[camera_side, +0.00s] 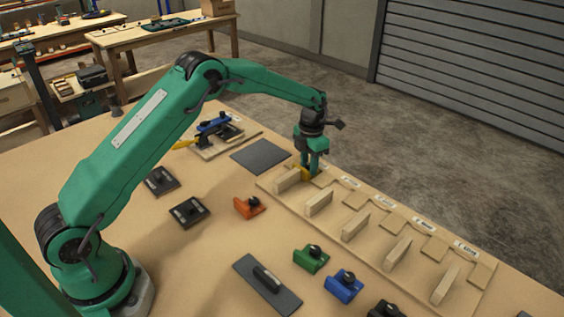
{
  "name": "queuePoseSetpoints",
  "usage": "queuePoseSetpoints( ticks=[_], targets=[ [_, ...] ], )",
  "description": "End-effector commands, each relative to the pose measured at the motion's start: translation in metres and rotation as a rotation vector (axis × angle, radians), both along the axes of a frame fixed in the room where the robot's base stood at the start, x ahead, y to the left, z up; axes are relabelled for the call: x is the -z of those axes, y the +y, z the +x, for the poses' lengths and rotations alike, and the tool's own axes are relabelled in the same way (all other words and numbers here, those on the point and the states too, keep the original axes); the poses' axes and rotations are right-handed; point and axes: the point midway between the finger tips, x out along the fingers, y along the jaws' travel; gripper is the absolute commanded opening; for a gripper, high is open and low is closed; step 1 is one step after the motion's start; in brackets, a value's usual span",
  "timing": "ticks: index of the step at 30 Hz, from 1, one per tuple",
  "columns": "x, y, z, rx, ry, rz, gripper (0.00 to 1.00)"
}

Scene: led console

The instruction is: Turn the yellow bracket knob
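The yellow bracket (303,173) sits at the far left end of the long wooden board, beside the first upright wooden block. Only a small part of it shows; its knob is hidden behind my gripper. My gripper (314,168) points down at the bracket, with its fingers right at it. The fingers overlap in this view, so I cannot tell whether they are open or shut, or whether they touch the knob.
Upright wooden blocks (319,203) stand in a row along the board (372,252), with labels behind. Orange (247,208), green (309,260) and blue (342,288) brackets with black knobs lie in front. A black plate with a handle (267,281) and a dark flat pad (260,155) lie nearby.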

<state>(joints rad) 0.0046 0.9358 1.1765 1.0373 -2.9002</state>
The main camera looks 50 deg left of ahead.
Motion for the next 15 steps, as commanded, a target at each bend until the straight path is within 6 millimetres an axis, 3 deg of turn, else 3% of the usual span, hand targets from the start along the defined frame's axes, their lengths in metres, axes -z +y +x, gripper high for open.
queuePoseSetpoints(
  ticks=[15],
  targets=[
    [-0.0049,-0.0001,0.0022,0.001,-0.008,0.000,0.45]
  ],
)
